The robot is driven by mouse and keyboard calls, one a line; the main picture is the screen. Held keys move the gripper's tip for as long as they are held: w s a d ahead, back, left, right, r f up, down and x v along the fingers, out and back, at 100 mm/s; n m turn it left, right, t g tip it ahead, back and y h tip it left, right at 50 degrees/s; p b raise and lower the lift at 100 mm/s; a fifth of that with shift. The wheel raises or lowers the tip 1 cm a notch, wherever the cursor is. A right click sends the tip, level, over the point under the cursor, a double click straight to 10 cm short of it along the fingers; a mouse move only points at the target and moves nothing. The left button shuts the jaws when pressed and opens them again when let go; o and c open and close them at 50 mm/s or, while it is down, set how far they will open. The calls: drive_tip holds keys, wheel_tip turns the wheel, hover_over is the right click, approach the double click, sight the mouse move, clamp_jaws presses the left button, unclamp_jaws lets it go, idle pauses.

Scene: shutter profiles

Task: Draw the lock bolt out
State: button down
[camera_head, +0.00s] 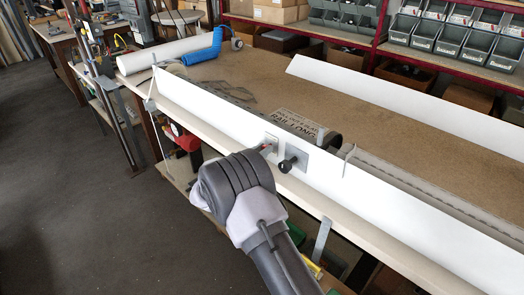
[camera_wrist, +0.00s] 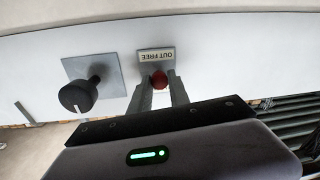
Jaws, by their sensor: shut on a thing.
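A long white shutter profile (camera_head: 215,113) stands on edge along the front of the bench. A small red knob (camera_wrist: 159,79), apparently the head of the lock bolt, sticks out of its face beside a grey plate (camera_wrist: 156,55) lettered "OUT FREE". My gripper (camera_wrist: 160,90) is shut on the red knob, one finger on each side. In the head view my gripper (camera_head: 264,152) reaches the profile's front face and mostly hides the knob. How far the bolt stands out cannot be told.
A black knob (camera_head: 287,164) on a square grey plate (camera_head: 298,155) sits close beside the grip. A second white profile (camera_head: 400,95) lies behind on the brown bench top (camera_head: 235,74). A metal clamp (camera_head: 322,240) hangs at the front edge. Grey bins (camera_head: 465,47) fill the back shelf.

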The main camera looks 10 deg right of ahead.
drive_tip(key=shift+b+v, duration=0.8)
drive_tip(key=shift+v, duration=0.4)
drive_tip(key=shift+f, duration=0.1)
drive_tip(key=c, duration=1.2)
unclamp_jaws()
drive_tip(key=shift+a, duration=0.15)
drive_tip(key=shift+c, duration=0.2)
drive_tip(key=p+v, duration=0.4)
drive_tip(key=v, duration=1.3)
drive_tip(key=shift+a, duration=0.15)
drive_tip(key=shift+s, duration=0.1)
